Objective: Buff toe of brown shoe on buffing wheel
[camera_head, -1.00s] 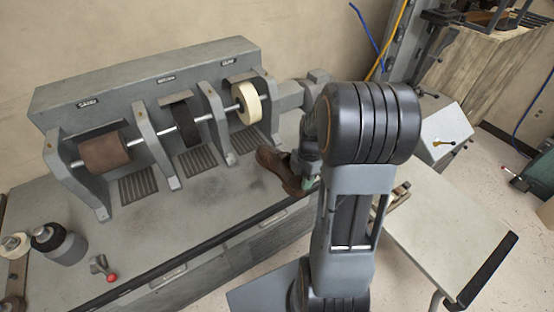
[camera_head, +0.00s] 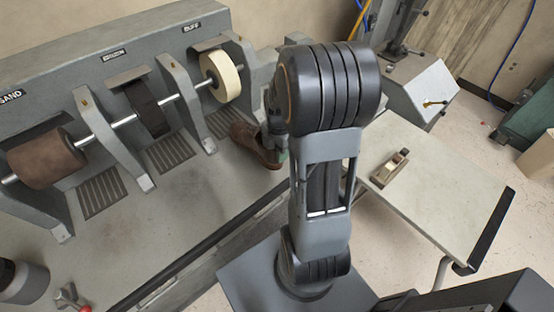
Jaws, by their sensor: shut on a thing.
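The brown shoe (camera_head: 250,142) is at the right end of the machine, in front of and a little right of the cream buffing wheel (camera_head: 220,78). Its toe points up and left toward the wheel, and a gap shows between them. My gripper (camera_head: 277,150) is shut on the shoe at its right end, mostly hidden behind my arm. Greenish parts show at the grip. The wheel sits on a shaft under the "BUFF" label.
A brown sanding drum (camera_head: 47,157) and a black brush wheel (camera_head: 147,108) share the shaft, between grey upright brackets. A dark bottle (camera_head: 22,282) and a red-knobbed lever (camera_head: 70,298) are at lower left. A table (camera_head: 440,190) with a wooden plane (camera_head: 390,168) stands right.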

